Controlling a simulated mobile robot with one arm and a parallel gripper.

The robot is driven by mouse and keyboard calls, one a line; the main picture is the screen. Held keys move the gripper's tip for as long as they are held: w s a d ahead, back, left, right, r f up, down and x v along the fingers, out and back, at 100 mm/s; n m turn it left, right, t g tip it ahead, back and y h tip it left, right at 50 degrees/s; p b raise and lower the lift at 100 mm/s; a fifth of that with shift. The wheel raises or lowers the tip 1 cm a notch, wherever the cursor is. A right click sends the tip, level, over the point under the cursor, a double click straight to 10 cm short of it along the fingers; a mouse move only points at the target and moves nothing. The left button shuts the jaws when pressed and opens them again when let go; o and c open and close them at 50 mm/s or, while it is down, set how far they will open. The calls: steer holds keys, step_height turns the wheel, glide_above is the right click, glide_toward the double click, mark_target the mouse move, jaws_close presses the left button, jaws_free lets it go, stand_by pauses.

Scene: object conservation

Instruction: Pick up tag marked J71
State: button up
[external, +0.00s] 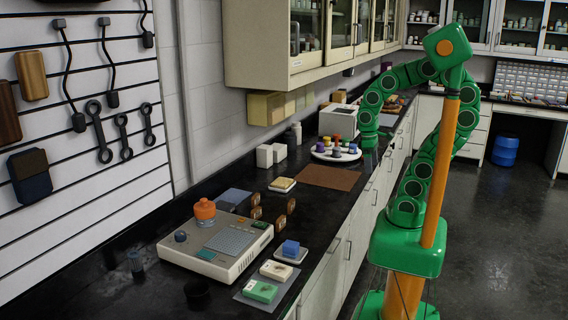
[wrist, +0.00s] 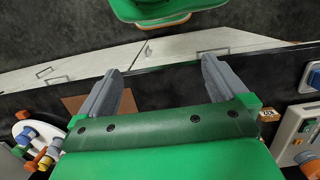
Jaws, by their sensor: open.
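Several small brown tag-like pieces (external: 291,205) stand on the dark counter behind the beige device in the external view. Any markings on them are too small to read, so I cannot tell which is J71. One brown piece with a pale label (wrist: 268,115) shows at the right in the wrist view, beside my gripper. My gripper (wrist: 162,65) is open and empty, its two grey fingers apart above the counter's front edge.
A brown mat (external: 327,177) lies flat beyond. A round white tray (external: 320,154) holds several colored pieces. Cabinets (external: 270,50) overhang the counter.

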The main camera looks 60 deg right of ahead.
steer(key=shift+c, duration=0.2)
steer(key=c, duration=1)
steer(key=m+y, duration=1.3)
steer(key=m, duration=0.4)
glide_toward(292, 205)
steer(key=shift+a+f+t, duration=0.25)
steer(key=shift+f+t, duration=0.05)
steer(key=shift+f, duration=0.35)
steer(key=shift+f+x, duration=0.15)
steer(key=shift+x, duration=1.8)
steer(key=shift+f+x, duration=0.1)
steer(key=shift+x, duration=1.9)
